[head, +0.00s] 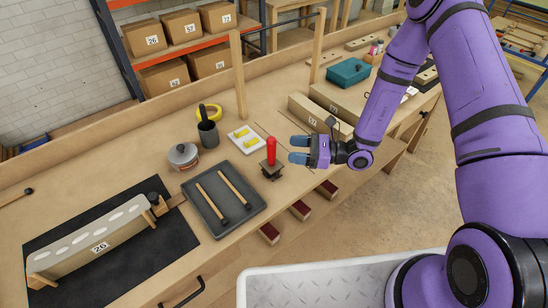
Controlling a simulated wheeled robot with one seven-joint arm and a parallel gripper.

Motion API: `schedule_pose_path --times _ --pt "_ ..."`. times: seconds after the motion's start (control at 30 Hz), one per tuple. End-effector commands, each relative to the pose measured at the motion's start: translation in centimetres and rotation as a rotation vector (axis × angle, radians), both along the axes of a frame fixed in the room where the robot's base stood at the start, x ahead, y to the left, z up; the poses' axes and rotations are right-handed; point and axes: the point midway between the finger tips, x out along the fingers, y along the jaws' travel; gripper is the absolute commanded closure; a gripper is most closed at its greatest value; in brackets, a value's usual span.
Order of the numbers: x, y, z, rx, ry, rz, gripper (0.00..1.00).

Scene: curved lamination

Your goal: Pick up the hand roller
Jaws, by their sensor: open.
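A hand roller with an upright red handle (271,152) and a dark base (271,170) stands on the wooden workbench, right of the grey tray. My gripper (296,149) is just to the right of the red handle, with its blue fingertips pointing left toward it. The jaws are open and empty. A small gap shows between the fingertips and the handle. The exact depth between them is hard to tell from this one view.
A grey tray (250,206) with two wooden-handled tools lies left of the roller. Long blocks (312,116) lie behind my gripper.

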Motion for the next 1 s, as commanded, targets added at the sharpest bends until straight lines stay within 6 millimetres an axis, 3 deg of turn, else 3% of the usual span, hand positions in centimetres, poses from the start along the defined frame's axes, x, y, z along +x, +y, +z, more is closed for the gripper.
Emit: schedule_pose_path --times 0.13,0.47,0.7,1.0 --pt "0.4 2.4 0.0 0.0 -0.001 0.004 0.4" --pt "0.9 4.8 0.0 0.0 -0.001 0.004 0.4" --pt "1.8 8.0 -0.2 0.0 -0.002 0.005 0.4" --pt "2.0 9.1 -0.2 0.0 -0.001 0.003 0.4"
